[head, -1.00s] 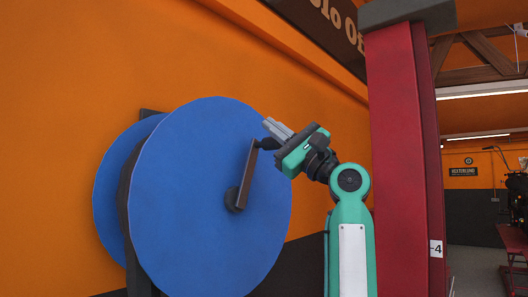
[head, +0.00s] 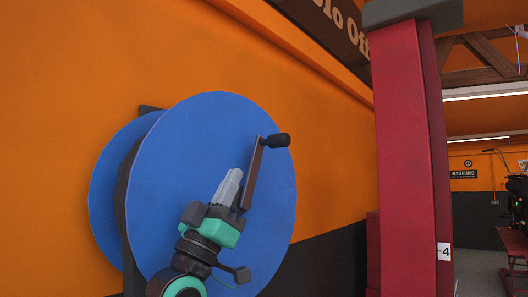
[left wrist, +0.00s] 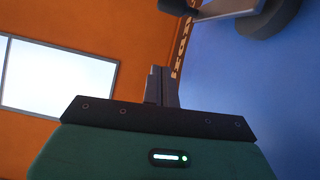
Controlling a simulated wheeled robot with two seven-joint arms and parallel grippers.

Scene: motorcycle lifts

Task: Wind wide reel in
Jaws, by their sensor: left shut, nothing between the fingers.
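The wide reel has two large blue discs; the front disc (head: 165,190) fills the left middle of the head view, and its face shows in the left wrist view (left wrist: 240,90). A dark crank arm (head: 254,172) runs up and slightly right across the disc, ending in a black handle (head: 278,140). My left gripper (head: 233,175) is shut and empty in front of the disc, its grey fingers pointing up just left of the crank arm. I cannot tell whether they touch it. The crank also shows in the left wrist view (left wrist: 230,8). My right gripper is not in view.
The reel's dark bracket (head: 128,215) stands at the orange wall (head: 60,100). A red post (head: 408,150) stands to the right. A red motorcycle lift (head: 514,240) is farther back at the right edge. Floor shows between post and lift.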

